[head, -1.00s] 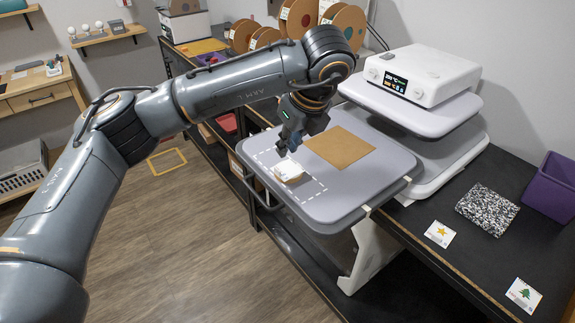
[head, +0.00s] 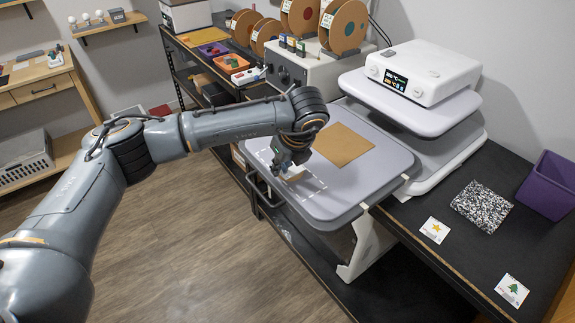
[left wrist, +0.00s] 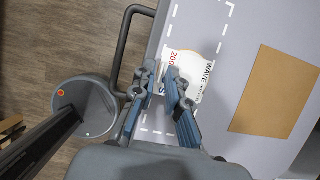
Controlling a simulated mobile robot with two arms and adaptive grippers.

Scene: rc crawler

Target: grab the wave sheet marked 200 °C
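The wave sheet (left wrist: 203,60) is a pale sheet with a red "200", the word "WAVE" and blue lettering, seen in the left wrist view. It lies inside the dashed white outline on the grey platen (left wrist: 245,50), partly hidden by my fingers. In the head view the sheet (head: 293,174) shows as a small pale patch on the platen (head: 345,195), beside my gripper. My left gripper (left wrist: 161,70) is over the sheet's near part, with a narrow gap between its fingertips. The head view shows the gripper (head: 282,165) low over the platen. My right gripper is not in view.
A brown square (head: 343,144) lies on the platen near the sheet. A white control box (head: 423,72) with a display stands on the raised upper plate. A speckled panel (head: 481,207), a star card (head: 435,230), a tree card (head: 512,290) and a purple bin (head: 549,185) are at right.

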